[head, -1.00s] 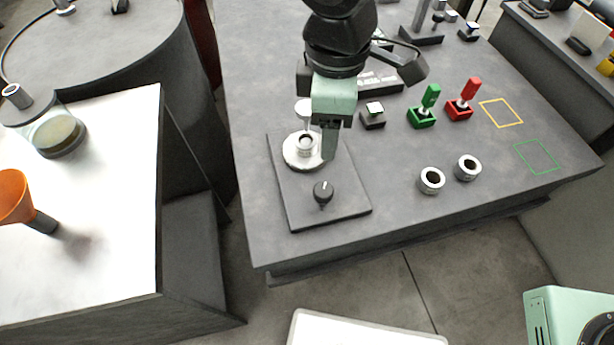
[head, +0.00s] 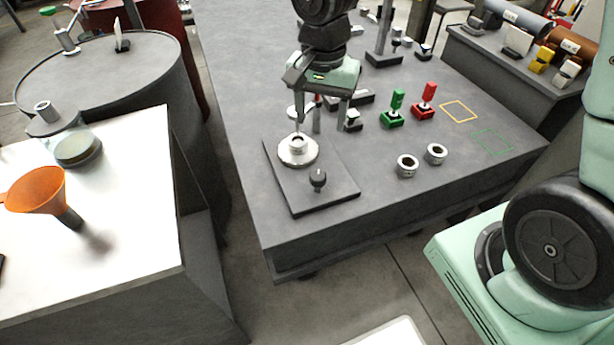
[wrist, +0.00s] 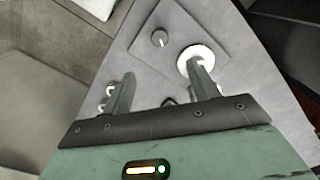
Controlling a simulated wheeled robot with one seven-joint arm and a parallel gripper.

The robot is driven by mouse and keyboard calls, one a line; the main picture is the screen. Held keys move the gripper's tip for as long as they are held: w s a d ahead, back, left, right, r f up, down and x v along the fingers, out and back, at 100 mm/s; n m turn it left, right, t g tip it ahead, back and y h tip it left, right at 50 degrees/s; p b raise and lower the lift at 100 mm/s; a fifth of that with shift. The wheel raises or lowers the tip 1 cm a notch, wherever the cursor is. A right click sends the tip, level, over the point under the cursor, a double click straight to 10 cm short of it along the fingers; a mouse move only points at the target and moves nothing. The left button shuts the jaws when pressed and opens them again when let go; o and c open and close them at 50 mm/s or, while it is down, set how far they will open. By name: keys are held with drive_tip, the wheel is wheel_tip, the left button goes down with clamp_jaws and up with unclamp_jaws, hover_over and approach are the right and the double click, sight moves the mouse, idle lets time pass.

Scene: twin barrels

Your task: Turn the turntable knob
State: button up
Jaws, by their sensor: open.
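The turntable has a dark square base plate (head: 335,192), a pale round disc (head: 286,158) with a small ring-shaped hub, and a black knob (head: 318,178) with a white mark on top. The knob sits near the plate's front corner. In the wrist view, the knob (wrist: 158,40) and disc (wrist: 190,53) lie beyond the fingertips. My gripper (head: 320,126) is open and empty above the table, behind the knob in the head view. Its fingers are spread wide in the wrist view (wrist: 161,72), the right one overlapping the disc. Nothing touches the knob.
Green (head: 393,110) and red (head: 425,102) levers stand right of my gripper. Two metal rings (head: 407,166) lie right of the plate. A white-topped table (head: 120,200) with an orange funnel (head: 38,192) is at left. The table front beside the knob is clear.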

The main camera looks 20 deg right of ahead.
sight(318, 175)
wheel_tip(318, 175, down, 16)
drive_tip(key=shift+f+b, duration=0.25)
drive_tip(key=shift+b, duration=0.45)
drive_tip(key=c, duration=1)
